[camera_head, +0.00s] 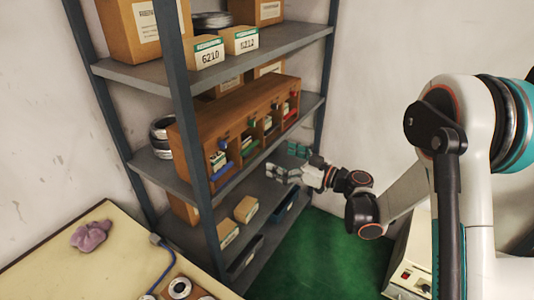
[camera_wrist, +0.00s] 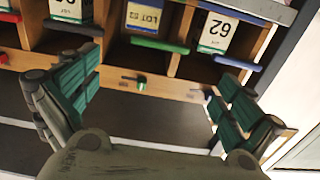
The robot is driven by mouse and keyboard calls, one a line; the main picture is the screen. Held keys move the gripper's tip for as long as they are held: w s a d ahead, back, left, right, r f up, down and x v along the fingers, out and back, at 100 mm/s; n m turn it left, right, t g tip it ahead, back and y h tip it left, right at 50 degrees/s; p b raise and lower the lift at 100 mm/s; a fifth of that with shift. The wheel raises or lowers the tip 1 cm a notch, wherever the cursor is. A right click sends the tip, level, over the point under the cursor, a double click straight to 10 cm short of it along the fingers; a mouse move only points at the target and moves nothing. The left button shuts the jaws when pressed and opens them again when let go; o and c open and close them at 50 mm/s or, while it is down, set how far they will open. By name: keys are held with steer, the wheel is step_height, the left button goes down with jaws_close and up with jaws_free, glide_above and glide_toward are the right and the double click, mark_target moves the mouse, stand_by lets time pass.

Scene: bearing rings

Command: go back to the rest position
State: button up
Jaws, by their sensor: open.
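My gripper (camera_head: 288,162) is at the end of my outstretched arm, in front of the grey shelf rack (camera_head: 187,120). In the wrist view my gripper (camera_wrist: 150,108) has its two green-padded fingers wide apart, with nothing between them. Ahead of the fingers is a wooden compartment cabinet (camera_head: 205,110) on the middle shelf; it also shows in the wrist view (camera_wrist: 185,88).
Boxes stand on the upper shelf (camera_head: 150,72) and lower shelf. A cream table (camera_head: 60,265) with a pink cloth (camera_head: 90,236) is at left. Green floor (camera_head: 325,260) is open below my arm.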

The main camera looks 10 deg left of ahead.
steer(key=shift+v, duration=1.05)
steer(key=w+d+r+m+t+h, duration=0.1)
steer(key=w+d+r+t, duration=0.15)
steer(key=r, duration=0.35)
steer(key=w+d+r+m+t, duration=0.1)
steer(key=d+r+m+t, duration=0.15)
steer(key=r, duration=0.35)
steer(key=s+d+r+m+t+h, duration=0.2)
steer(key=d+r+m+t+h, duration=0.15)
steer(key=d+r+h, duration=0.45)
steer(key=s+d+r+m+t+h, duration=0.2)
steer(key=d+r+m+t+h, duration=0.25)
steer(key=d, duration=0.55)
steer(key=s+d+f+m+g+h, duration=0.2)
steer(key=s+d+f+g+h, duration=0.15)
steer(key=s, duration=0.25)
steer(key=s+d+f+m+g+h, duration=0.1)
steer(key=s+d+f+g+h, duration=0.2)
steer(key=s, duration=0.4)
steer(key=s+a+f+g+y, duration=0.1)
steer(key=s+f+g, duration=0.2)
steer(key=s+f, duration=0.2)
steer(key=s+a+f+n+g+y, duration=0.1)
steer(key=s+f, duration=0.5)
steer(key=s, duration=0.6)
steer(key=shift+s+a+g+y, duration=0.3)
steer(key=shift+a+g+y, duration=0.45)
steer(key=shift+g, duration=0.5)
